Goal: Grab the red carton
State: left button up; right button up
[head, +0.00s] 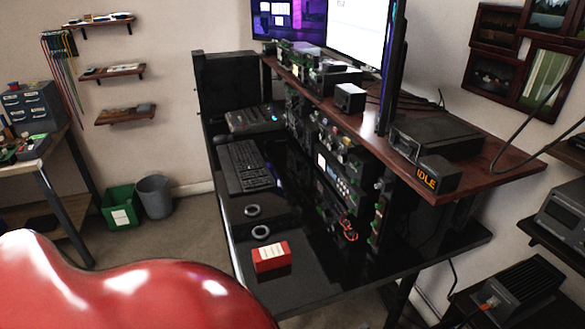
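The red carton (266,264) stands on the black glossy desk (310,282), near its front left edge. It is a small red box with a pale top. Nothing touches it. A large glossy red rounded surface fills the lower left of the head view, apart from the carton; I cannot tell for sure what it is. Neither of my grippers shows in this view.
Two small rings (261,232) and a keyboard (246,167) lie behind the carton. A rack of electronics with knobs (332,165) stands to its right, under a raised wooden shelf (460,180). The green bin (119,207) and grey bin (155,197) stand on the floor.

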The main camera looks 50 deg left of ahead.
aim_at(273, 256)
jog(key=u, duration=1.6)
jog(key=i+l+u, duration=0.2)
jog(key=i, duration=0.15)
jog(key=j, duration=0.1)
